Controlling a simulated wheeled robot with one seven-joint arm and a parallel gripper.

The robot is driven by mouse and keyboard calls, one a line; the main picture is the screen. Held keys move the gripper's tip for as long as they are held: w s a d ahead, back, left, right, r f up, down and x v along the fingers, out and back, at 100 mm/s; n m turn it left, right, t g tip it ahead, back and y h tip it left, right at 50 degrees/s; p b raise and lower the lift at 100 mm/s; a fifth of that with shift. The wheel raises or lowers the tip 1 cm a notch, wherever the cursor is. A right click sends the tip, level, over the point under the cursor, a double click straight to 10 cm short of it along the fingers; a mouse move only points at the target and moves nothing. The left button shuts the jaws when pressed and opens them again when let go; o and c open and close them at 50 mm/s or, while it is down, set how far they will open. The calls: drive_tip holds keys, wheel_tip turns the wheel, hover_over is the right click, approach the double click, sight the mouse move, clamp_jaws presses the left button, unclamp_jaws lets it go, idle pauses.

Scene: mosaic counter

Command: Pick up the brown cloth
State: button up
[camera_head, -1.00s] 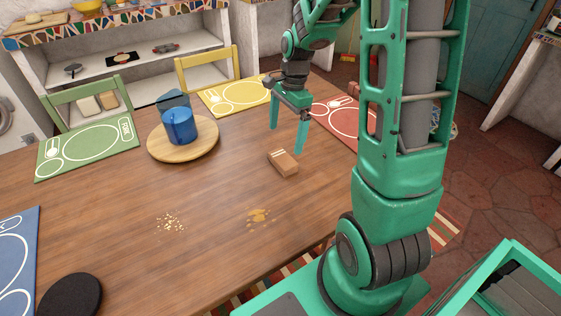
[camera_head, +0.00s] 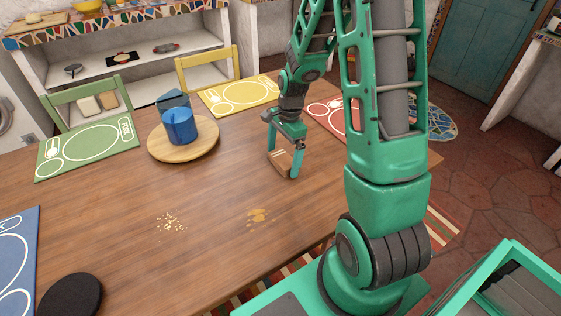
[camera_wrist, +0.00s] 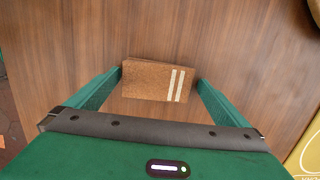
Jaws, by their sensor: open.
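The brown cloth (camera_head: 281,161) is a small folded block with pale stripes near one end, lying on the wooden table. In the wrist view the cloth (camera_wrist: 150,82) lies between the tips of my two fingers, its striped end toward the right finger. My gripper (camera_head: 282,164) is open and lowered around the cloth, one finger at each end. In the wrist view my gripper (camera_wrist: 160,84) shows a narrow gap at the cloth's right end; the left finger is very close to the other end, and I cannot tell if it touches.
A round wooden board (camera_head: 183,151) holds a blue mug (camera_head: 180,127) left of my gripper. A yellow placemat (camera_head: 238,95) and a red placemat (camera_head: 336,117) lie behind. Crumbs (camera_head: 171,222) and a yellowish spill (camera_head: 257,216) mark the table in front. The table's middle is otherwise clear.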

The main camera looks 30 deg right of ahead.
sight(278, 159)
drive_tip(key=c, duration=1)
drive_tip(key=shift+r, duration=0.1)
drive_tip(key=shift+r, duration=0.5)
drive_tip(key=r, duration=0.2)
drive_tip(key=a+r, duration=0.1)
drive_tip(key=shift+s+r, duration=0.15)
drive_tip(key=shift+r, duration=0.25)
drive_tip(key=s+a+r, duration=0.1)
drive_tip(key=a+r, duration=0.1)
drive_tip(key=a, duration=0.1)
drive_tip(key=s+a+r, duration=0.1)
drive_tip(key=a+r, duration=0.1)
drive_tip(key=a, duration=0.1)
drive_tip(key=s+a+r, duration=0.1)
drive_tip(key=a+r, duration=0.1)
drive_tip(key=a, duration=0.2)
drive_tip(key=shift+s, duration=0.25)
drive_tip(key=o, duration=0.6)
drive_tip(key=shift+c, duration=0.2)
drive_tip(key=c, duration=0.4)
